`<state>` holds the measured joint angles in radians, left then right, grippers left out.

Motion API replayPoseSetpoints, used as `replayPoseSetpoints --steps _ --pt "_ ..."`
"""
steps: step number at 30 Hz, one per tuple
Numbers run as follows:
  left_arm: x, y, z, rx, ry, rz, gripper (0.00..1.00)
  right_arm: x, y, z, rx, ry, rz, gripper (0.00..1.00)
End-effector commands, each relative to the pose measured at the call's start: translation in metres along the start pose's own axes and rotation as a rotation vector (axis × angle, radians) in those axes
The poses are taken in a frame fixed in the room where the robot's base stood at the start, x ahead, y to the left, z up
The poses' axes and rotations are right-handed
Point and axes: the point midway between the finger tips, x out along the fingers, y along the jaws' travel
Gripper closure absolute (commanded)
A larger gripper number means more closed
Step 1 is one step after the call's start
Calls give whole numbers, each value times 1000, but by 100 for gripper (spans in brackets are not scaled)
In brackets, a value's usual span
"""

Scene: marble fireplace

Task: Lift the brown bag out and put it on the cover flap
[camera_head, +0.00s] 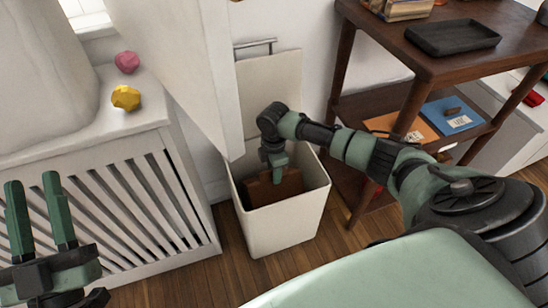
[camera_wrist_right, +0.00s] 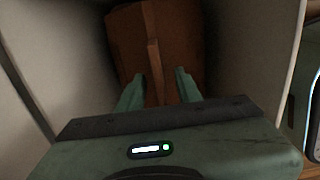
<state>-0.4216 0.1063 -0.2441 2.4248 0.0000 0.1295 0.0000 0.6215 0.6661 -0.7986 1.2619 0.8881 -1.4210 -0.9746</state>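The brown bag (camera_head: 276,188) sits inside a white open-topped bin (camera_head: 285,231). It also shows in the right wrist view (camera_wrist_right: 177,45), with a narrow upright strip (camera_wrist_right: 153,72) on top. My right gripper (camera_head: 275,181) reaches down into the bin over the bag. In the right wrist view its two fingers (camera_wrist_right: 160,88) are apart, one on each side of the strip, with gaps visible. A pale upright panel (camera_head: 275,90) with a metal bar stands behind the bin; it seems to be the cover flap. My left gripper (camera_head: 40,213) is open and empty at lower left.
A dark wooden shelf (camera_head: 425,65) with a black tray (camera_head: 452,38) stands right of the bin. A white slatted cabinet (camera_head: 130,190) is on the left, with a yellow (camera_head: 126,97) and a pink (camera_head: 127,62) faceted object on top. Wooden floor (camera_head: 215,275) shows around the bin.

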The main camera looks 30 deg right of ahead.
Motion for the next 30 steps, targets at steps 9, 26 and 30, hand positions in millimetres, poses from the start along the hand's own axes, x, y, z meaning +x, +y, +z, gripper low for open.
replayPoseSetpoints --steps 9,26,30 --pt "0 0 0 0 2 0 64 0 0 0 0 0 0 96" --pt "0 0 0 0 -1 0 64 0 0 0 0 1 0 100" --pt "0 0 0 0 -1 0 64 0 0 0 0 1 0 100"
